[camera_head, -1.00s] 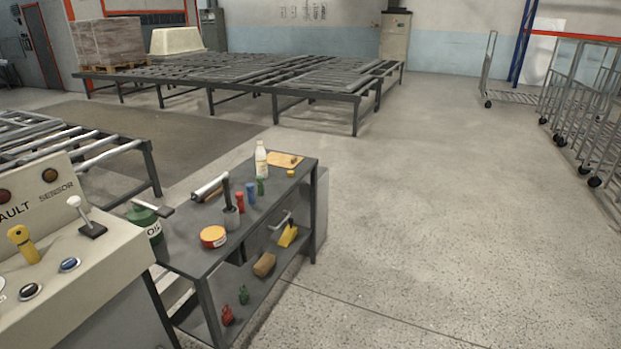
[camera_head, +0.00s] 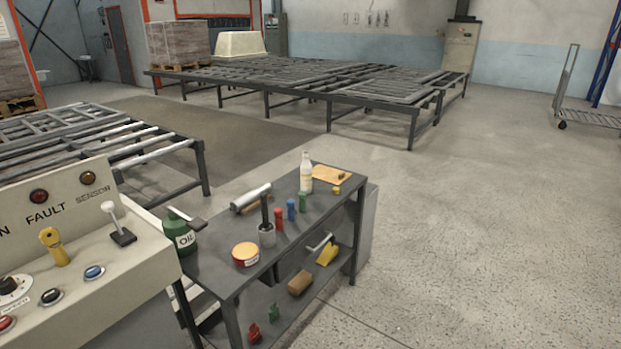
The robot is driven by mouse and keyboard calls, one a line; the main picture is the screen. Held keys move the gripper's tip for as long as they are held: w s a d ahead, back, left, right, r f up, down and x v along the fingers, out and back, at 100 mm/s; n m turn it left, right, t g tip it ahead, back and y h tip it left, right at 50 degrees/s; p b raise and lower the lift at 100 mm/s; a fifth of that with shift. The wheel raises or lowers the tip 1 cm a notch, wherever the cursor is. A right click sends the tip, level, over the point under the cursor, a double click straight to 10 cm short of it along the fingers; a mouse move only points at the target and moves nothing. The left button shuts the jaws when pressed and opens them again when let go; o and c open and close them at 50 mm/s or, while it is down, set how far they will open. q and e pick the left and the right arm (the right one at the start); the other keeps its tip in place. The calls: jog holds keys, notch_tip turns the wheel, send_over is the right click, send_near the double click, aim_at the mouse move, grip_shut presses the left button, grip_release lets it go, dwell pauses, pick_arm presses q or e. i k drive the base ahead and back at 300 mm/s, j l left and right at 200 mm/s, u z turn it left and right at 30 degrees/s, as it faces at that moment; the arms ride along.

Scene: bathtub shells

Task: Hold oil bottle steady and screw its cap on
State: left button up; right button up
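A green oil bottle (camera_head: 181,237) with a white OIL label stands at the left end of the dark workbench (camera_head: 215,268), close to the control panel. A tool with a dark head and pale handle (camera_head: 187,217) overlaps its top in the picture, so I cannot tell whether its cap is on. A small yellow piece (camera_head: 336,190) lies near the bench's far right edge; I cannot tell whether it is a cap. Neither of my grippers is in view.
A control panel (camera_head: 85,255) stands left of the bench. The bench top holds a white bottle (camera_head: 306,172), a round orange tin (camera_head: 245,254), a roller (camera_head: 250,198) and several small coloured bottles. Roller tables (camera_head: 300,85) stand behind.

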aim_at(305, 167)
jog(key=i+u, duration=0.1)
jog(key=u, duration=0.35)
jog(key=l+u, duration=0.15)
jog(key=u, duration=0.25)
jog(key=i+l+u, duration=0.1)
jog(key=u, duration=0.35)
jog(key=i+l+u, duration=0.1)
jog(key=l+u, duration=0.5)
jog(key=l, duration=0.15)
jog(key=l+u, duration=0.25)
jog(key=l, duration=0.6)
jog(key=l+u, duration=0.3)
jog(key=l, duration=1.45)
jog(key=k+l, duration=0.15)
jog(key=l, duration=0.7)
jog(key=l+u, duration=0.1)
jog(key=l, duration=0.75)
jog(key=k, duration=0.05)
